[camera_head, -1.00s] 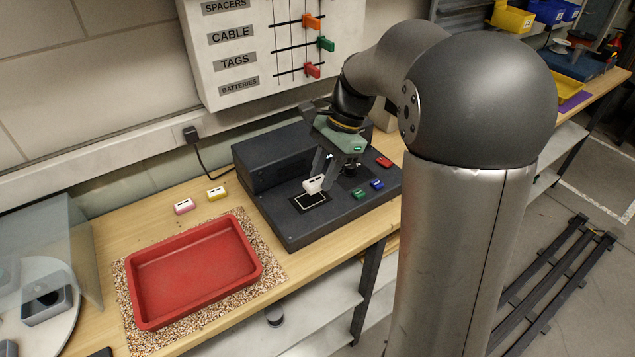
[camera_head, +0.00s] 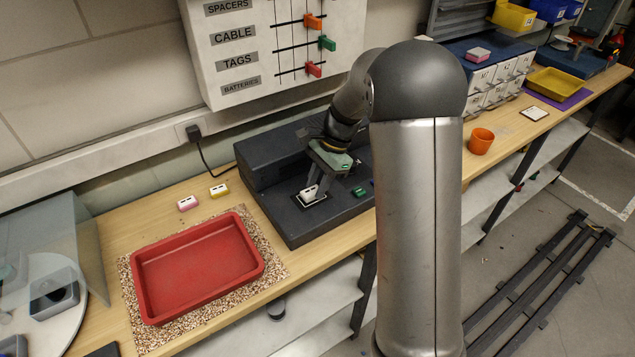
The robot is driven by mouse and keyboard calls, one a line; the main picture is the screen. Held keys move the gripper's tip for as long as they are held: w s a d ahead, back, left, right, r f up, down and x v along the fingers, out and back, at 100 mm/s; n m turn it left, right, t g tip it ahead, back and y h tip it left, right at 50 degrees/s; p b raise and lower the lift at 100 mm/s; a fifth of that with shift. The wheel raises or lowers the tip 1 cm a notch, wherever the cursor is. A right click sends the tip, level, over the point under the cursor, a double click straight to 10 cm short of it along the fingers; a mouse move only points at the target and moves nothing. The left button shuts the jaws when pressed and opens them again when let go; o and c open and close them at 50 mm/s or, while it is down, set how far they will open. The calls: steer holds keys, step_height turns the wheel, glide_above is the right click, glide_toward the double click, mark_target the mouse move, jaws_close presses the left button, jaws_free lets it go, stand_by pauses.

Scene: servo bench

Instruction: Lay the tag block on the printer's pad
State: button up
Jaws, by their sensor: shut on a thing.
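The printer (camera_head: 262,168) is a dark grey, stepped machine on the wooden bench. Its pad (camera_head: 319,203) is a small dark patch with a pale outline on the lower front deck. A small white tag block (camera_head: 309,194) with dark marks is at the pad. My gripper (camera_head: 317,187) is shut on this block, tilted over the pad from above. The block seems to be on or just above the pad; whether it touches cannot be told. One green button (camera_head: 359,191) shows beside the gripper; my arm hides the printer's right end.
A pink-edged block (camera_head: 187,203) and a yellow-edged block (camera_head: 219,191) lie left of the printer. A red tray (camera_head: 196,268) sits on a speckled mat (camera_head: 137,326). An orange cup (camera_head: 481,141) and drawer unit stand at right.

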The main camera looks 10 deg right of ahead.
steer(key=shift+f, duration=0.1)
steer(key=o, duration=0.9)
steer(key=shift+o, duration=0.2)
steer(key=shift+r, duration=0.2)
steer(key=b+v, duration=0.1)
steer(key=v, duration=1)
steer(key=s+a+f+n+t+h, duration=0.1)
steer(key=s+n, duration=0.6)
steer(key=s, duration=0.7)
steer(key=s+a+f+n+t+h, duration=0.1)
steer(key=s+a+f+n+h, duration=0.2)
steer(key=s+n, duration=0.4)
steer(key=s+f, duration=0.1)
steer(key=s, duration=0.6)
steer(key=shift+s+a, duration=0.15)
steer(key=shift+s, duration=0.1)
